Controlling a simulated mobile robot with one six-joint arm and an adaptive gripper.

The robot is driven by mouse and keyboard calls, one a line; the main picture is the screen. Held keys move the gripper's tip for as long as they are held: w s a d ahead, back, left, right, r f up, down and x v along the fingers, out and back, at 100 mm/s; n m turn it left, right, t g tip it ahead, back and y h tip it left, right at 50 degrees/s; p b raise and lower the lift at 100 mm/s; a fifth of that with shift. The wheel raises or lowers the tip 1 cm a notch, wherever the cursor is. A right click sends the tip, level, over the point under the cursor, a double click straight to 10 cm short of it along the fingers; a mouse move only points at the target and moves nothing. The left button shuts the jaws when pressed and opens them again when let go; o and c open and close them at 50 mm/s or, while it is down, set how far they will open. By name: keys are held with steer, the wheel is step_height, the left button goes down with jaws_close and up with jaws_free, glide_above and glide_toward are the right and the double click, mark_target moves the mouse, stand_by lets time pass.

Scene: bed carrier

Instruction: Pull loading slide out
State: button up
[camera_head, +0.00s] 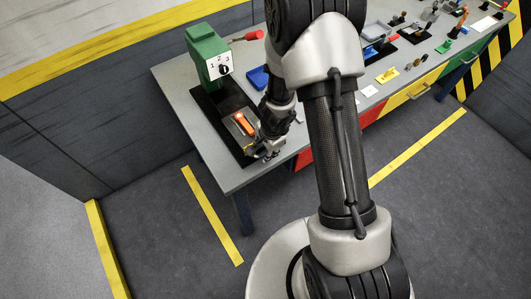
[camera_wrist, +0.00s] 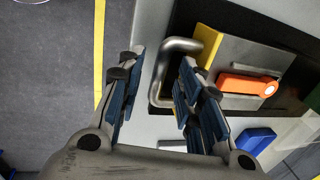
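The loading slide (camera_wrist: 240,68) is a grey plate with an orange lever (camera_wrist: 248,86) and a yellow edge strip. In the head view the slide (camera_head: 237,132) sits on a black base in front of a green machine (camera_head: 208,56) with a numbered dial. A metal U-shaped handle (camera_wrist: 157,82) stands at the slide's near end. My gripper (camera_wrist: 162,58) is open, with one finger on each side of the handle's outer bar. A gap shows beside the left finger; contact on the right is unclear. In the head view my gripper (camera_head: 268,150) partly hides the handle.
The grey workbench (camera_head: 180,80) carries a blue block (camera_head: 258,77), a red-handled tool (camera_head: 247,37) and several small parts farther right. My arm covers the bench's middle. Open floor with yellow lines (camera_head: 212,215) lies in front of the bench.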

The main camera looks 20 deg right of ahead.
steer(key=shift+w+f, duration=0.1)
steer(key=shift+f, duration=0.15)
steer(key=shift+c, duration=0.4)
jaws_close()
